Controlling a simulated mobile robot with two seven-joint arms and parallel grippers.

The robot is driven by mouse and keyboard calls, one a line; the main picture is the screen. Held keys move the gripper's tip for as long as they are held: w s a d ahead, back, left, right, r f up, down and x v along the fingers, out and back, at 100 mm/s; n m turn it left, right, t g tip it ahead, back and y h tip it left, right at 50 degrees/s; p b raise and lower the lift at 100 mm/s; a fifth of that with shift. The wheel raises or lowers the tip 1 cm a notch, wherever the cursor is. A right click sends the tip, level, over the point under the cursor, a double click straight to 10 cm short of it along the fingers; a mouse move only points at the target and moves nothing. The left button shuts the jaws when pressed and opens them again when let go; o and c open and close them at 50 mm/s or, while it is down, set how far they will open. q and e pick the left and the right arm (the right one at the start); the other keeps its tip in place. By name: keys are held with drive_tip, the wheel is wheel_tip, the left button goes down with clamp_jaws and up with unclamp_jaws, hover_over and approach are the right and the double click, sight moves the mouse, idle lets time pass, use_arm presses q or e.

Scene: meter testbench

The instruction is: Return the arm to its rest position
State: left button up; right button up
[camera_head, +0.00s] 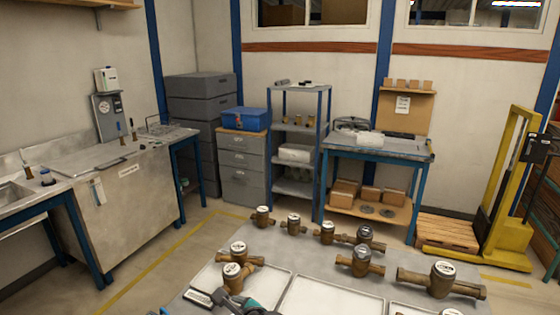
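No gripper of mine can be made out with certainty in the head view. A dark and teal shape (240,304) is cut off by the bottom edge, over the front of the meter table (330,262). I cannot tell whether it is a tool or part of my arm. Several brass water meters with white round dials stand on the table, among them a large one (441,278) at the right and one (263,217) at the back left. White trays (330,298) lie at the table's front.
A steel bench (135,190) and sink (12,192) stand at the left. At the back are a drawer cabinet (241,165) with a blue toolbox (247,118), a shelf rack (298,130) and a blue workbench (375,150). A yellow pallet lifter (500,200) stands right. Floor left of the table is clear.

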use_arm(q)
drive_tip(key=s+a+f+n+g+h, duration=0.1)
drive_tip(key=s+a+n+g+h, duration=0.15)
drive_tip(key=s+n, duration=0.95)
drive_tip(key=s+a+n+g+h, duration=0.3)
drive_tip(key=s+n, duration=0.5)
drive_tip(key=s, duration=0.8)
wheel_tip(320, 180, down, 31)
drive_tip(key=s+d+b, duration=0.1)
drive_tip(key=s+b, duration=0.1)
drive_tip(key=b, duration=0.7)
drive_tip(key=s+a+f+b, duration=0.1)
drive_tip(key=s+f+b, duration=0.3)
drive_tip(key=s+f, duration=0.4)
drive_tip(key=s+a+f+g+b, duration=0.1)
drive_tip(key=s+f+b, duration=0.3)
drive_tip(key=f, duration=1.1)
drive_tip(key=s, duration=0.3)
drive_tip(key=shift+s+a+h, duration=0.15)
drive_tip(key=shift+s+h, duration=0.2)
drive_tip(key=shift+r+g, duration=0.1)
drive_tip(key=shift+g, duration=0.15)
